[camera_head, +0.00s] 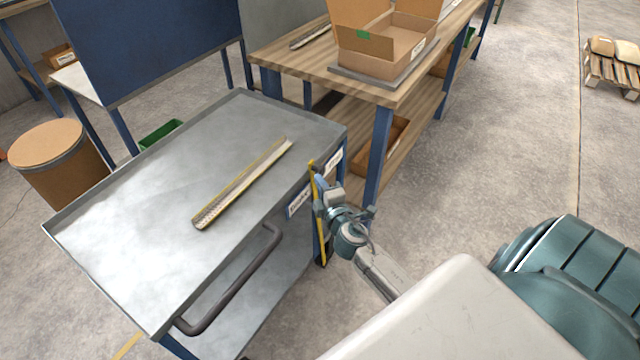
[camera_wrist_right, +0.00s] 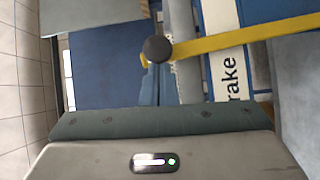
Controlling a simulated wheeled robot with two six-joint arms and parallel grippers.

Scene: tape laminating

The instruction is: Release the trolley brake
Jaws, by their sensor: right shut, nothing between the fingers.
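The trolley (camera_head: 130,200) has a grey metal top, blue legs and a dark push handle (camera_head: 235,285) on its near side. A yellow brake lever (camera_head: 323,245) stands roughly upright at its right corner. In the right wrist view the lever (camera_wrist_right: 245,37) crosses the upper right and ends in a dark round knob (camera_wrist_right: 157,48). A white label (camera_wrist_right: 228,50) reading "rake" lies behind it. My right gripper (camera_head: 322,187) is shut and empty, right beside the lever, covering part of it. I cannot tell whether they touch. My left gripper is not in view.
A metal channel strip (camera_head: 240,185) lies on the trolley top. A wooden workbench (camera_head: 290,62) with an open cardboard box (camera_head: 385,45) stands behind. A brown drum (camera_head: 55,160) is at left, a loaded pallet (camera_head: 612,75) far right.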

